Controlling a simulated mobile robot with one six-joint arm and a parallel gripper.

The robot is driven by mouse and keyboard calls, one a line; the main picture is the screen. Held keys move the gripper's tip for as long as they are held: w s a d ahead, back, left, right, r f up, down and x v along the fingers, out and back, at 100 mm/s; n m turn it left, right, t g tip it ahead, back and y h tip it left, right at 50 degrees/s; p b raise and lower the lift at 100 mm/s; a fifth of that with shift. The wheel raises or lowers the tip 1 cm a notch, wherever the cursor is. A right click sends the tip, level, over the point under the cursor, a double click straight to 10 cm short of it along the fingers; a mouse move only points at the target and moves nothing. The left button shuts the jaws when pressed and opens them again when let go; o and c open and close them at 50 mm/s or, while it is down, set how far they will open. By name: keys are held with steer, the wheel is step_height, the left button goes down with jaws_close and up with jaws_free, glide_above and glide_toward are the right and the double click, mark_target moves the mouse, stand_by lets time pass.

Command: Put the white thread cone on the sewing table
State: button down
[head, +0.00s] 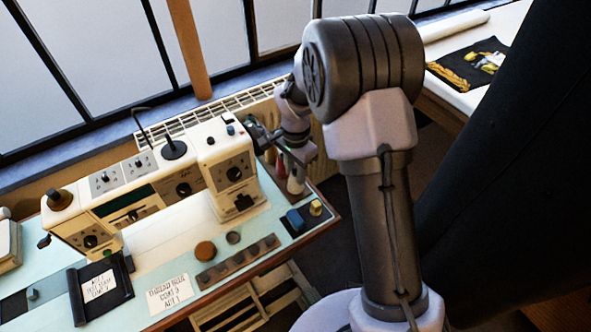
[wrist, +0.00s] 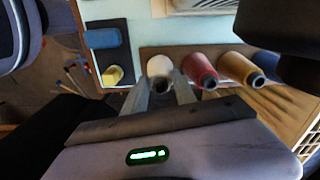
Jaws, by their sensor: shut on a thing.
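The white thread cone (wrist: 159,66) sits between my two fingertips in the wrist view, and my gripper (wrist: 160,82) is shut on it. In the head view the white cone (head: 296,184) is at the right end of the sewing table (head: 185,238), at the near end of a row of cones. My gripper shows there only in part, behind my arm. I cannot tell whether the cone's base still touches the surface below.
A red cone (wrist: 200,70) and a yellow cone (wrist: 240,69) stand close to the right of my fingers. A blue item (head: 294,219) and a yellow item (head: 316,208) lie near the table's corner. The sewing machine (head: 150,190) fills the back; pale tabletop shows in front.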

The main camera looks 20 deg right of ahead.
steer(key=shift+f, duration=0.1)
stand_by(0.3)
steer(key=c, duration=0.9)
jaws_free()
step_height(320, 180, up, 18)
steer(key=p, duration=0.6)
steer(key=shift+f+p, duration=0.25)
steer(key=shift+p, duration=0.05)
